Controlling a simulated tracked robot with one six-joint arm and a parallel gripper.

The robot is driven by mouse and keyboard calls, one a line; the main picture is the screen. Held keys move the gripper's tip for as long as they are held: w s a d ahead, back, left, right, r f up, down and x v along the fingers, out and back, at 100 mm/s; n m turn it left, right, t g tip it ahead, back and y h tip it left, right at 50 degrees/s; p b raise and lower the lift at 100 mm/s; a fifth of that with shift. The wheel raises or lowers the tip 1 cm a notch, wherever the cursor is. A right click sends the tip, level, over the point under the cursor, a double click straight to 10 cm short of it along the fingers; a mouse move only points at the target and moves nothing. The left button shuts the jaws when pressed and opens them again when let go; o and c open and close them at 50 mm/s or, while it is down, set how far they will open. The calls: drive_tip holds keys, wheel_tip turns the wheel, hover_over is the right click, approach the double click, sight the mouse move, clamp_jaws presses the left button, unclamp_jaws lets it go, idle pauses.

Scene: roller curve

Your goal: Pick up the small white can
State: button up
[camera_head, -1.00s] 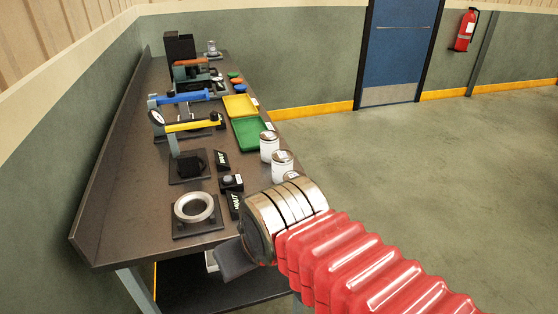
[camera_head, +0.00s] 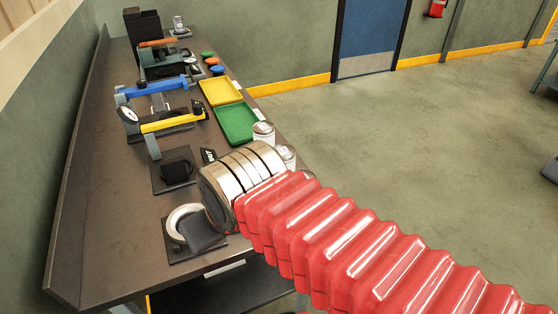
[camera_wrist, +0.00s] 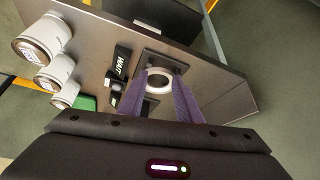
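Several white cans stand along the table's right edge. In the wrist view I see a large-looking near can (camera_wrist: 45,38), a middle can (camera_wrist: 56,72) and a smaller-looking far can (camera_wrist: 65,95). In the head view one white can (camera_head: 263,133) and part of another (camera_head: 286,155) show behind my silver wrist, which hides the rest. I cannot tell which can is the smallest in true size. My gripper (camera_wrist: 158,92) is open and empty, its two purple-looking fingers apart. It hangs above the table's near end, over the pale ring (camera_wrist: 160,78), with the cans off to one side.
The ring sits on a dark square plate (camera_head: 178,251). A green tray (camera_head: 238,122), a yellow tray (camera_head: 219,91) and yellow-handled (camera_head: 172,123) and blue-handled (camera_head: 158,88) fixtures stand farther along the table (camera_head: 105,235). The floor right of the table is open.

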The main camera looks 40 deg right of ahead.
drive_tip(key=shift+o, duration=0.4)
drive_tip(key=shift+o, duration=0.7)
drive_tip(key=shift+w, duration=0.1)
drive_tip(key=o, duration=0.3)
drive_tip(key=shift+w+d+r, duration=0.25)
drive_tip(key=shift+w+d, duration=0.1)
drive_tip(key=shift+w, duration=0.15)
drive_tip(key=o, duration=0.6)
drive_tip(key=w+d+r, duration=0.1)
drive_tip(key=w+d, duration=0.3)
drive_tip(key=d, duration=0.2)
drive_tip(key=shift+w+r+g, duration=0.3)
drive_tip(key=shift+w+g, duration=0.1)
drive_tip(key=shift+o, duration=0.4)
drive_tip(key=w+d, duration=0.3)
drive_tip(key=d, duration=0.4)
drive_tip(key=shift+d+r, duration=0.2)
drive_tip(key=w+d+f, duration=0.1)
drive_tip(key=w+d, duration=0.1)
drive_tip(key=d, duration=1.5)
drive_tip(key=shift+f+n, duration=0.35)
drive_tip(key=shift+n, duration=0.05)
drive_tip(key=shift+f, duration=0.1)
